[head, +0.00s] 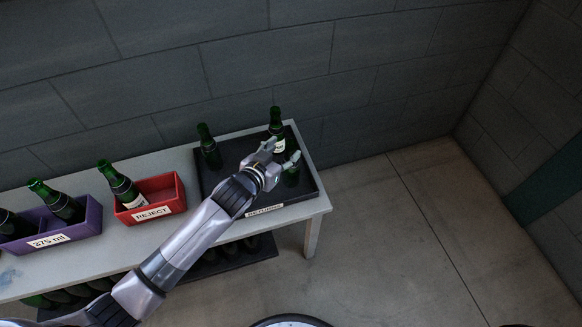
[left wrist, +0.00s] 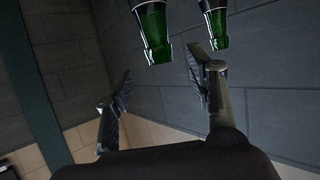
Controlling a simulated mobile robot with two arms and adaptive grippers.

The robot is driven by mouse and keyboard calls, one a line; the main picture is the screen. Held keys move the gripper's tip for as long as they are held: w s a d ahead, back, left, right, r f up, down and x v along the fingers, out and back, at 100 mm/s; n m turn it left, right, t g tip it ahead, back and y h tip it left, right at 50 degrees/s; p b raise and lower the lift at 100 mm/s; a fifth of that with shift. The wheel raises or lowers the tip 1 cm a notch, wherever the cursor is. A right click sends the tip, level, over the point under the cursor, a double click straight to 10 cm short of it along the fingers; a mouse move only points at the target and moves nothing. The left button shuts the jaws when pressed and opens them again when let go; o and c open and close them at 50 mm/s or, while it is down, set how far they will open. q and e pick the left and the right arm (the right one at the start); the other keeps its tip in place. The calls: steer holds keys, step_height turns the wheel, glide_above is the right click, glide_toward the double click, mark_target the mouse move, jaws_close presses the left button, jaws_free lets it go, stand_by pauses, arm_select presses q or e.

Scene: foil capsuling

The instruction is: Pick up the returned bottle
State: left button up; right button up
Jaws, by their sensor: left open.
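A black tray (head: 300,190) labelled roughly "RETURNED" lies at the right end of the table. In the left wrist view, my open fingers (left wrist: 162,90) show with two green bottles (left wrist: 152,32) (left wrist: 215,25) cut off at the top edge.
A red "REJECT" bin (head: 165,190) holding a dark green bottle (head: 122,186) stands left of the tray. A purple "375 ml" bin (head: 90,220) with bottles is further left. More bottles lie on a lower shelf (head: 250,252). A grey wall is behind; floor is open at right.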

mark_target(289, 145)
arm_select(q)
steer(key=shift+x, duration=2.85)
steer(key=shift+r, duration=0.1)
jaws_close()
